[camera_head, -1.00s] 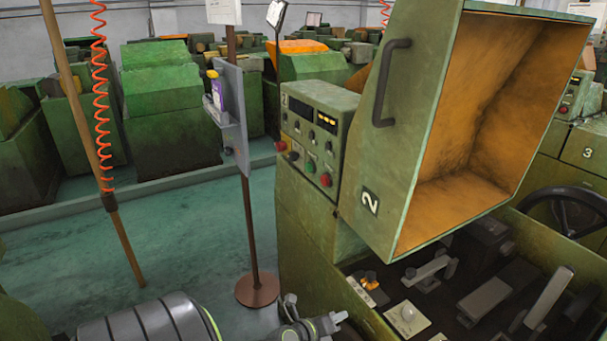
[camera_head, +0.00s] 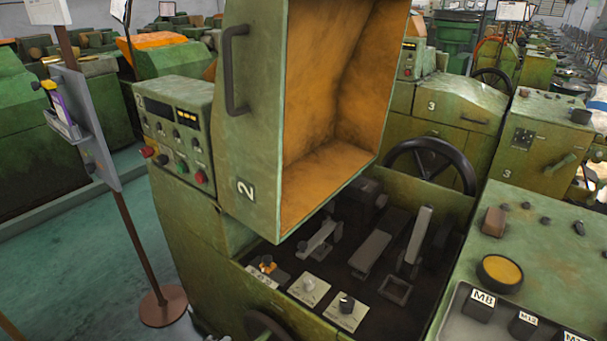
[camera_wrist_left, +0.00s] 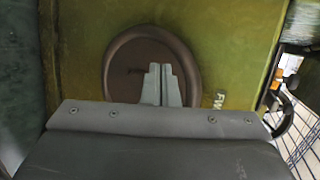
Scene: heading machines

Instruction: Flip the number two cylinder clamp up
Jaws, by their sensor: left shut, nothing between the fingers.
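The green number 2 machine (camera_head: 190,215) has its hood (camera_head: 250,120) raised, with an orange inside. In the dark bay below are several grey metal arms: a short tilted one (camera_head: 318,238), a flat one (camera_head: 371,254) and a longer one standing up at a slant (camera_head: 419,236). I cannot tell which is the number two cylinder clamp. In the left wrist view my left gripper (camera_wrist_left: 161,84) is shut and empty, in front of a dark round handwheel (camera_wrist_left: 125,52) on a green panel. Contact cannot be told.
Pale plates with knobs (camera_head: 308,288) line the bay's front edge. Part of a handwheel (camera_head: 268,326) shows at the bottom. A thin stand (camera_head: 130,225) with a round base is at left. A green console (camera_head: 545,245) with a yellow button is at right.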

